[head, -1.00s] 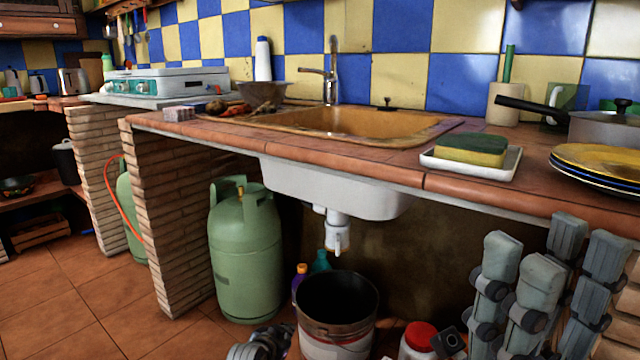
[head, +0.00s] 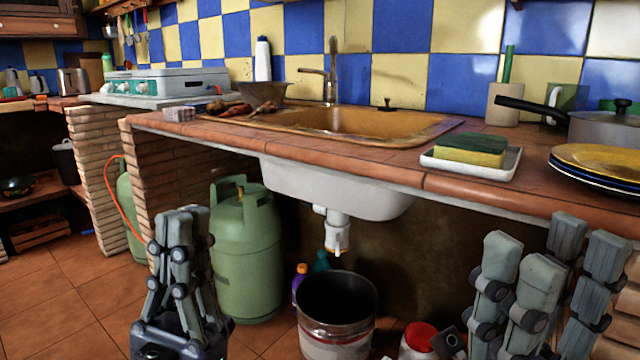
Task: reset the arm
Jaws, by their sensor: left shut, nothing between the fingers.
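My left gripper (head: 184,217) points up in the lower left of the head view. Its fingers are together with nothing between them. It stands in front of the brick pillar and overlaps the left edge of the green gas cylinder in the picture. My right gripper (head: 555,248) points up at the lower right, in front of the counter edge. Its fingers are spread apart and no object shows between them.
The tiled counter (head: 400,170) holds a sink (head: 360,122), a sponge (head: 470,149) on a white dish, and plates (head: 600,160) near my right gripper. Under it stand the gas cylinder (head: 245,255) and a bucket (head: 337,315). Open floor (head: 50,310) lies at left.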

